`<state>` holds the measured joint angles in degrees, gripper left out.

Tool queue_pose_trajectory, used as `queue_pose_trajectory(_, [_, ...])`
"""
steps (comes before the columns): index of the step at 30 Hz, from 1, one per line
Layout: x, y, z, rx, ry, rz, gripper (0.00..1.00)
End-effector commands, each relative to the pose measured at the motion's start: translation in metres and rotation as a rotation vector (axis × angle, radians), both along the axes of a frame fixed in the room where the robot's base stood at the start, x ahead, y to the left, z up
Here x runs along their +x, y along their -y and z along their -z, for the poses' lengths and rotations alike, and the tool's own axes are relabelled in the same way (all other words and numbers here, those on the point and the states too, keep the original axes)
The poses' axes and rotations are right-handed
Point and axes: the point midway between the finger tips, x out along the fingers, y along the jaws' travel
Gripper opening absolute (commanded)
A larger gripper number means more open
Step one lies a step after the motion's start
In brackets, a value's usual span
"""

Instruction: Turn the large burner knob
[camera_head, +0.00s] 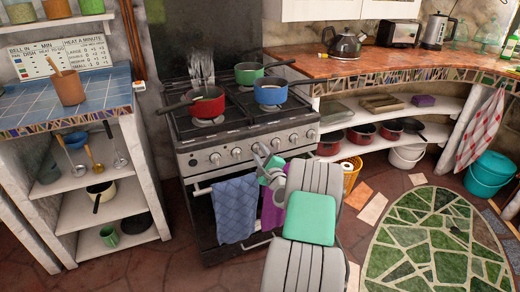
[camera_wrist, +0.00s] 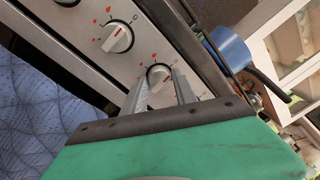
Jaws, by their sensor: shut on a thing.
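The black and steel stove (camera_head: 245,128) has a row of several white knobs along its front panel. My gripper (camera_head: 262,152) reaches to the right half of this panel from the front. In the wrist view, my gripper (camera_wrist: 162,90) is shut on a round white burner knob (camera_wrist: 158,74), with a finger on each side of it. Red marks show on the panel around this knob. Another white knob (camera_wrist: 117,38) is to its upper left, apart from the fingers. In the head view, my gripper partly hides the knob it holds.
A red pan (camera_head: 207,100), a green pan (camera_head: 249,72) and a blue pan (camera_head: 271,92) sit on the stove, with handles sticking out. A blue towel (camera_head: 236,208) and a purple towel (camera_head: 272,212) hang below the panel. The mosaic counter (camera_head: 345,66) curves away to the right.

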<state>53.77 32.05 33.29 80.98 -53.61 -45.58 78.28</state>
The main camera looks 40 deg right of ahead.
Motion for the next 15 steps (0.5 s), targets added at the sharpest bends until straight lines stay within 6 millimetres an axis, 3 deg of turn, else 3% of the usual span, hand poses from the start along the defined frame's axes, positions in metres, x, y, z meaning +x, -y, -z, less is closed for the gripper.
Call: queue_pose_trajectory(15, [-0.0001,-0.0009,0.0021,0.077,0.019,-0.001,0.00])
